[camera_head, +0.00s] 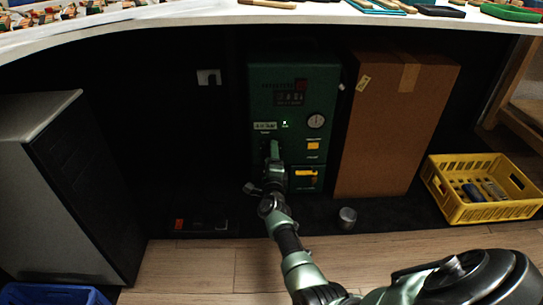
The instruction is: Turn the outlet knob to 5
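A dark green machine (262,82) stands under the table against the dark back. Its front has a dark display (290,98), a small label plate (265,126), a small lit green light (284,123) and a round white gauge (316,121). My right arm comes in from the bottom right, and its gripper (271,150) is at the lower left of the machine's front, below the label plate. The outlet knob cannot be made out; the gripper covers that part of the panel. I cannot tell whether the fingers are open or shut. My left gripper is not in view.
A tall cardboard box (390,130) stands right of the machine, with a small metal can (347,217) in front. A yellow crate (475,212) is at the right. A grey cabinet (45,200) is at the left. The table edge (200,18) runs overhead.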

